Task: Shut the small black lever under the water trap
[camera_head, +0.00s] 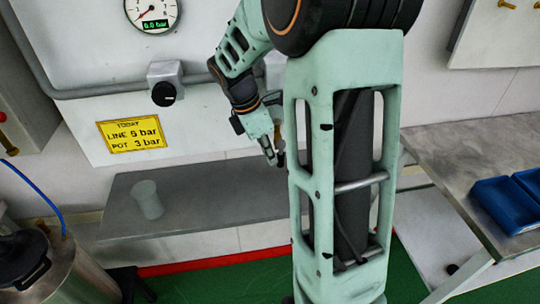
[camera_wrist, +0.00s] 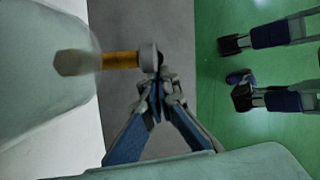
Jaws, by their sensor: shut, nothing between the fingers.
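In the wrist view, a brass fitting (camera_wrist: 121,60) with a hexagonal end runs out to a pale round valve body (camera_wrist: 149,57). A small dark part, possibly the black lever (camera_wrist: 160,61), shows at the valve body's right edge. My gripper (camera_wrist: 158,82) is shut and empty, its fingertips just below and beside the valve body. I cannot tell whether they touch it. A large pale, cloudy body, possibly the water trap (camera_wrist: 40,110), fills the left. In the head view my gripper (camera_head: 271,160) points down in front of the wall panel, and my arm hides most of the trap area.
A grey shelf (camera_head: 205,190) lies below my gripper, with a translucent cup (camera_head: 147,199) on its left part. A regulator knob (camera_head: 164,94), a gauge (camera_head: 152,12) and a yellow sign (camera_head: 134,134) are on the panel. Blue bins (camera_head: 505,203) stand on the right bench.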

